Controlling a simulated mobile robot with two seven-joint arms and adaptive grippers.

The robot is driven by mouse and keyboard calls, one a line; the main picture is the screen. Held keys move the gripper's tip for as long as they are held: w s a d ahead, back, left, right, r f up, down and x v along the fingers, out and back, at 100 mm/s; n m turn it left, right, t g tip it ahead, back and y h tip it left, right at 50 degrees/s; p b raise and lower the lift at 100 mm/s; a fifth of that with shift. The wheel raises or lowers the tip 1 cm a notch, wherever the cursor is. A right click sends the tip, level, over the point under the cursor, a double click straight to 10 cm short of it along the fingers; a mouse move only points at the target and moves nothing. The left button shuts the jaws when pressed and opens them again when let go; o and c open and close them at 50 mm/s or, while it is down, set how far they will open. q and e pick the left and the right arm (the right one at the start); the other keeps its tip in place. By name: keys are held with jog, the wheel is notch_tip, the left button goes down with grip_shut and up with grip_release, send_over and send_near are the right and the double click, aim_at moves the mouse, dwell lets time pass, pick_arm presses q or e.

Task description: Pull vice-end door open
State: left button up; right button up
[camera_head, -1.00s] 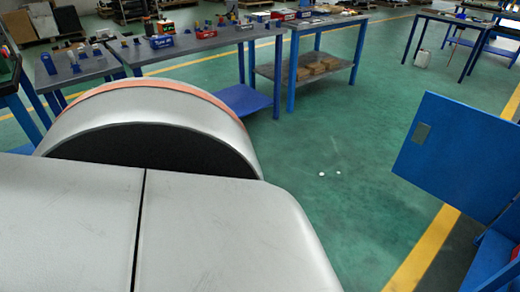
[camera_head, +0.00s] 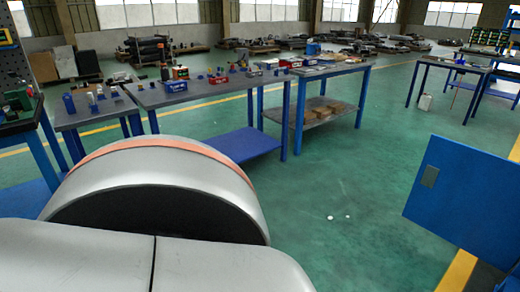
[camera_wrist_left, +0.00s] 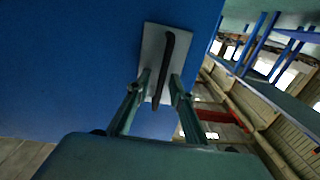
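In the left wrist view a blue door panel (camera_wrist_left: 70,70) fills the left side. It carries a light grey plate (camera_wrist_left: 151,45) with a dark bar handle (camera_wrist_left: 167,62). My left gripper (camera_wrist_left: 161,75) has its two fingers apart, on either side of the handle's lower part. I cannot tell if they touch it. In the head view a blue door panel (camera_head: 468,200) with a small grey plate (camera_head: 430,176) stands at the right edge. I cannot tell if it is the same door. Neither gripper shows in the head view.
Blue-legged workbenches (camera_head: 205,92) with small tools and red and blue boxes stand across the back left. Another table (camera_head: 455,66) stands at the far right. Green floor (camera_head: 350,180) is clear between the benches and the blue panel.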

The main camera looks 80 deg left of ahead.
pick_arm(q)
jog(key=shift+r, duration=0.1)
notch_tip(320, 180, up, 10)
jog(key=shift+f, duration=0.1)
dwell(0.6)
dwell(0.6)
